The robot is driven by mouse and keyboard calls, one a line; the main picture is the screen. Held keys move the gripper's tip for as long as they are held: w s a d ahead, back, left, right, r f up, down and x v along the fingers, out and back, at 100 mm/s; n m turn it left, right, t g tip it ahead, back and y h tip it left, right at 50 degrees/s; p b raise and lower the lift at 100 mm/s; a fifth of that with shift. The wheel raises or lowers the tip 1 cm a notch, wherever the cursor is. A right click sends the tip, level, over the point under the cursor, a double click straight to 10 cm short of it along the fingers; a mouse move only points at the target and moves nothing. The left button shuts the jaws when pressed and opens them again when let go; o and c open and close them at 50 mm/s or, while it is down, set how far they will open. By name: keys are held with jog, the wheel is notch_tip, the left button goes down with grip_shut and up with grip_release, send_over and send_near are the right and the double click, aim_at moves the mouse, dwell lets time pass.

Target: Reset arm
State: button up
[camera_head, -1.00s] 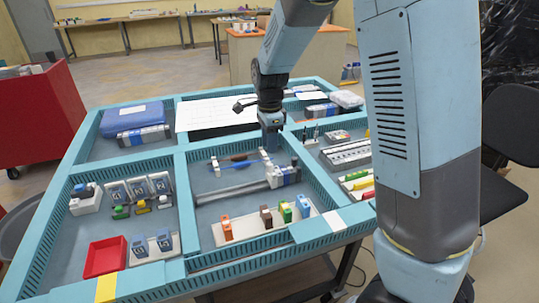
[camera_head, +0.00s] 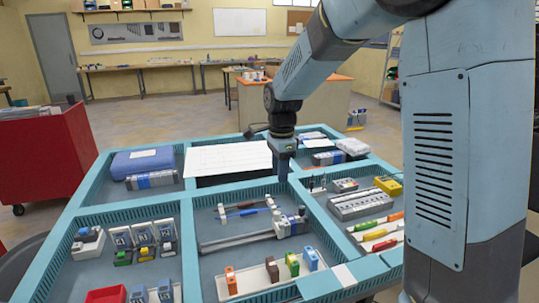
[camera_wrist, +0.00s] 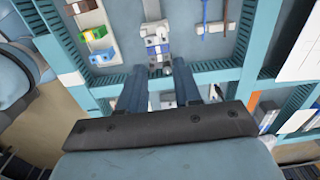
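My gripper (camera_head: 284,172) hangs pointing down over the blue-rimmed workbench tray (camera_head: 232,185), above the divider behind the middle compartment. In the wrist view its two dark fingers (camera_wrist: 160,76) stand apart with a gap between them, so it is open. A grey, white and blue device (camera_wrist: 157,45) shows beyond the fingertips, below the gripper. I see nothing held.
The compartments hold coloured blocks (camera_head: 292,263), socket boxes (camera_head: 142,235), screwdrivers (camera_head: 376,235), a blue case (camera_head: 144,162) and white sheets (camera_head: 228,157). A red cabinet (camera_head: 45,150) stands left. An orange-topped bench (camera_head: 310,97) stands behind.

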jog(key=s+d+r+n+t, duration=0.1)
jog(key=s+d+r+n, duration=0.2)
jog(key=s+d+n, duration=0.2)
jog(key=s+d+r+n+t, duration=0.2)
jog(key=s+d+r+n, duration=0.2)
jog(key=s, duration=0.7)
jog(key=s+d+r+n+t, duration=0.2)
jog(key=s+d+r+n, duration=0.2)
jog(key=s+d, duration=0.4)
jog(key=shift+s+d+r+n, duration=0.25)
jog(key=shift+s+n, duration=0.35)
jog(key=shift+n, duration=0.2)
